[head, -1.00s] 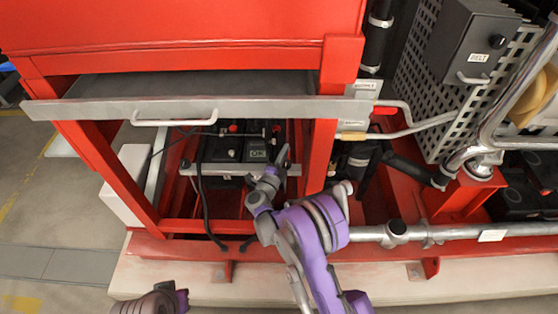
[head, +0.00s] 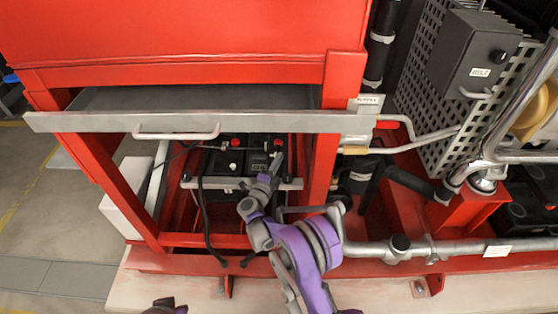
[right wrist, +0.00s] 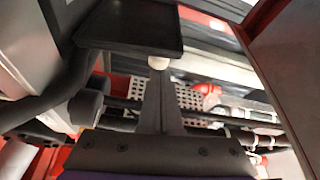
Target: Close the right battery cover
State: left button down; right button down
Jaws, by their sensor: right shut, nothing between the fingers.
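The black battery (head: 225,160) sits low inside the red frame, behind a pale metal bar (head: 215,184). Its top shows red terminal caps and a partly hidden label on the right side. My right gripper (head: 277,162) is shut and empty at the battery's right end, beside that label. In the right wrist view, the shut fingers (right wrist: 159,70) point up to the edge of a dark flat panel (right wrist: 130,25). This may be the right battery cover; I cannot tell whether they touch. My left gripper (head: 168,305) barely shows at the bottom edge; its jaws are unclear.
A grey drawer with a handle (head: 177,133) juts out above the battery bay. Black cables (head: 203,210) hang at its left. Red frame posts (head: 322,170) bound the bay. A silver pipe (head: 370,247) runs low at the right.

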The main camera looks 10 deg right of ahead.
jog(key=shift+a+n, duration=0.25)
jog(key=shift+n, duration=0.05)
